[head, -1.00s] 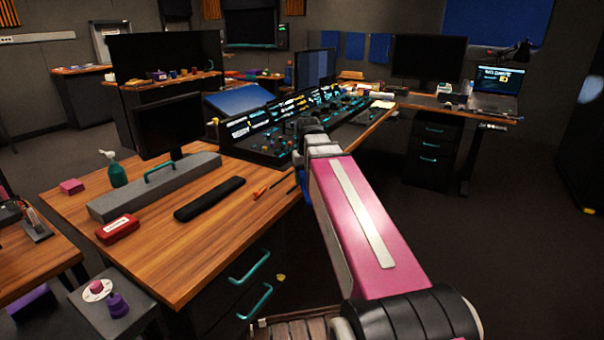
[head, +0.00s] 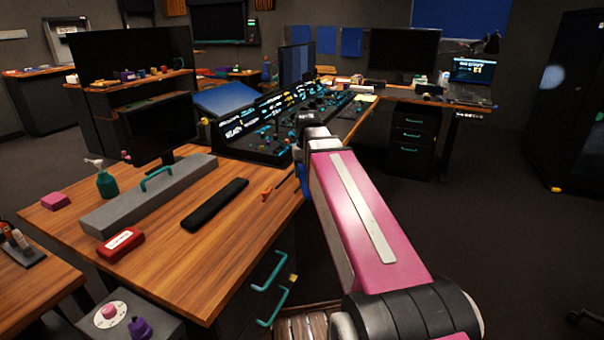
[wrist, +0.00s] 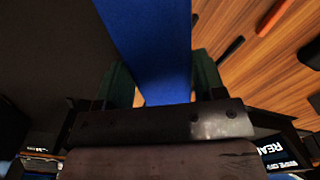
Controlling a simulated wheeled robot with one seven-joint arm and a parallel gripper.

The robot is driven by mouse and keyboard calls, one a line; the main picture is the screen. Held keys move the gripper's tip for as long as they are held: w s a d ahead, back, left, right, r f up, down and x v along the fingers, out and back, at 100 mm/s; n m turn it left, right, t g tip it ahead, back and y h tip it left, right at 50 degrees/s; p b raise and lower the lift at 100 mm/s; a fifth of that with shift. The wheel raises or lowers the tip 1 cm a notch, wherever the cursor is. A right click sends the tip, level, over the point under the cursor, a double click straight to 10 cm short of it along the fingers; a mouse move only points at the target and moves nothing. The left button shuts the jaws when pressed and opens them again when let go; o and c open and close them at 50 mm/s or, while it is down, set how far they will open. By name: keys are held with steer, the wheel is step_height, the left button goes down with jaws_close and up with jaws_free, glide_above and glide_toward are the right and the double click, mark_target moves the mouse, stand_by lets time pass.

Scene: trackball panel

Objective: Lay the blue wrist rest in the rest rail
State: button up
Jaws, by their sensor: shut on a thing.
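The blue wrist rest (wrist: 150,40) is a long flat bar in the wrist view, running from the top edge down between the fingers of my gripper (wrist: 162,85). The gripper is shut on it, one dark green finger on each side. In the head view only a small blue patch (head: 301,186) shows beside my pink arm, which hides most of the gripper. It is at the right edge of the wooden desk (head: 232,262), by the console (head: 255,141). I cannot make out the rest rail for certain. A long black bar (head: 215,204) lies on the desk.
An orange-handled tool (head: 266,194) and a dark thin rod lie near the desk's right edge. A grey block with a teal handle (head: 125,205), a red case (head: 121,245) and a green bottle (head: 106,183) stand farther left. Open floor (head: 440,240) lies to the right.

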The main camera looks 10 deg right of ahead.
steer(key=shift+w+a+r+m, duration=0.45)
steer(key=shift+w+m, duration=0.05)
steer(key=shift+w, duration=0.05)
steer(key=w+a+r+m, duration=0.5)
steer(key=a, duration=0.2)
steer(key=w+d+f, duration=0.2)
steer(key=d, duration=0.1)
steer(key=w+d+f, duration=0.2)
steer(key=w, duration=0.1)
steer(key=w+d+f, duration=0.2)
steer(key=d, duration=0.1)
steer(key=shift+w+d+f, duration=0.2)
steer(key=shift+d+f, duration=0.15)
steer(key=shift+f, duration=2.05)
steer(key=shift+f, duration=0.4)
steer(key=o, duration=0.9)
steer(key=shift+s+f, duration=0.1)
steer(key=shift+c, duration=0.2)
steer(key=shift+o, duration=0.7)
steer(key=shift+r, duration=0.55)
step_height(320, 180, up, 12)
steer(key=shift+f, duration=0.1)
